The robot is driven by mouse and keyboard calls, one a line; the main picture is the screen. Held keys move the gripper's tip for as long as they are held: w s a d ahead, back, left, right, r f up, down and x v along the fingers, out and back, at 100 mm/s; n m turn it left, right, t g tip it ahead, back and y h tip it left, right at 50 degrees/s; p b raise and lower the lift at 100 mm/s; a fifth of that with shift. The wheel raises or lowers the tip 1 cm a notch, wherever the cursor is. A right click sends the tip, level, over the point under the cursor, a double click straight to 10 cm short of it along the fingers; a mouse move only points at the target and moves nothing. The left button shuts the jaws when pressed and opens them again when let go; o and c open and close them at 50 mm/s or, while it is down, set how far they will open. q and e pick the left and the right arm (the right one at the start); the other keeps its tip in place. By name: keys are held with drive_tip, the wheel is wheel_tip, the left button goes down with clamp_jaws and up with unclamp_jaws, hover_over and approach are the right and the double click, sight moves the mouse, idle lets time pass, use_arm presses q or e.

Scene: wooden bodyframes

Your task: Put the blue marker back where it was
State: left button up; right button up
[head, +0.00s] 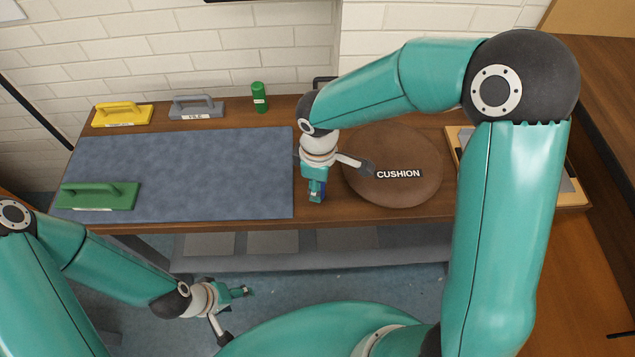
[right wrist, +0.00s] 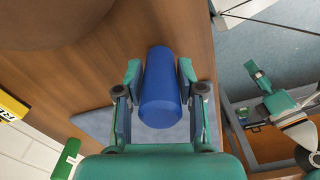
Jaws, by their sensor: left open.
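The blue marker (right wrist: 160,95) is a thick blue cylinder between the two fingers of my right gripper (right wrist: 160,75). The fingers press on its sides, so this gripper is shut on it. In the head view my right gripper (head: 316,192) points down over the bare wood strip between the blue-grey mat (head: 200,165) and the round brown cushion (head: 415,150). Only a small spot of blue shows there, and I cannot tell whether the marker touches the table. My left gripper (head: 240,291) is open and empty, low in front of the table. It also shows in the right wrist view (right wrist: 262,92).
A green cylinder (head: 259,97) stands upright at the back. A yellow handled block (head: 121,116) and a grey one (head: 196,108) are at the back left. A green handled block (head: 98,197) lies on the mat. A wooden tray (head: 574,199) is partly hidden behind my right arm.

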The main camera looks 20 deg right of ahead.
drive_tip(key=shift+o, duration=1.2)
drive_tip(key=shift+r, duration=0.1)
drive_tip(key=shift+r, duration=0.2)
wheel_tip(320, 180, up, 12)
drive_tip(key=shift+f, duration=0.15)
